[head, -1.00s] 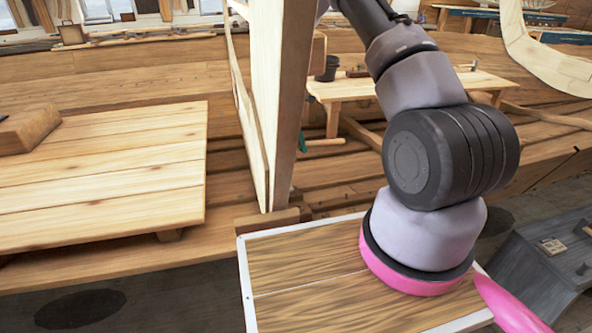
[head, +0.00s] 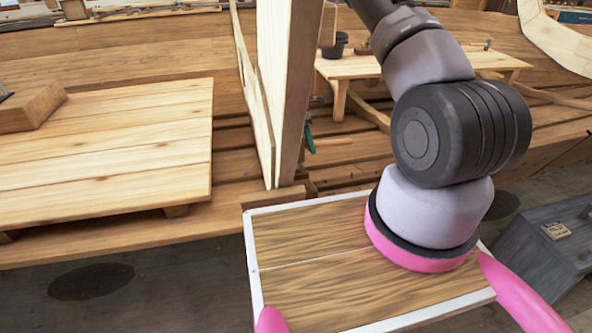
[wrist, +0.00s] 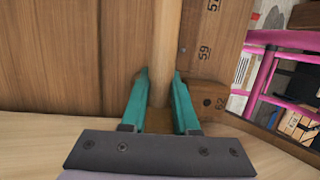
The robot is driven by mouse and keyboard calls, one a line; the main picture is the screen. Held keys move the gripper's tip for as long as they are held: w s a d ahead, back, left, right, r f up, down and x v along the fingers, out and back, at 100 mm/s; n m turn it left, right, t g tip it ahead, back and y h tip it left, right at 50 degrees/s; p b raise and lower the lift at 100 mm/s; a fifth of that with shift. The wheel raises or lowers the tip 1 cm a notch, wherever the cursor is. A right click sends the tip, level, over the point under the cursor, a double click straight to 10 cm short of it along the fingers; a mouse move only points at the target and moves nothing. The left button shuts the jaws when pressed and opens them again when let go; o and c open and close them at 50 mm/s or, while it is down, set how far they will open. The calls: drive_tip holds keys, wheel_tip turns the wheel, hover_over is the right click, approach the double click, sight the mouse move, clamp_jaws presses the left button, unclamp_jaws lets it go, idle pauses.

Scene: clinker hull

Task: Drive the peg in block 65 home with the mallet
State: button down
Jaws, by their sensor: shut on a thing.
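My gripper (wrist: 160,98) has teal fingers, shut on a pale wooden rod (wrist: 165,40) like a mallet handle. The rod runs away from the fingers to the top of the wrist view; no mallet head can be made out. Right of the fingers is a small wooden block (wrist: 208,98) with a dark round spot and a sideways number, perhaps 62. I cannot tell which is block 65, and no peg is clear. In the head view, a teal bit beside the upright post may be my fingertips.
An upright wooden frame (head: 290,90) stands in the middle of the head view. A plank platform (head: 110,150) is at left, a bench (head: 400,66) behind, a grey box (head: 545,245) at right. Pink rails (wrist: 265,75) cross the wrist view's right side.

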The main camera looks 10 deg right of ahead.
drive_tip(key=d+v, duration=0.2)
drive_tip(key=v, duration=0.6)
drive_tip(key=shift+r, duration=0.25)
drive_tip(key=shift+w+a, duration=0.1)
drive_tip(key=shift+w, duration=0.1)
drive_tip(key=shift+d+v, duration=0.2)
drive_tip(key=shift+v, duration=0.6)
drive_tip(key=shift+d+v, duration=0.2)
drive_tip(key=shift+v, duration=0.6)
drive_tip(key=shift+d+v, duration=0.2)
drive_tip(key=shift+v, duration=0.6)
drive_tip(key=shift+r, duration=0.15)
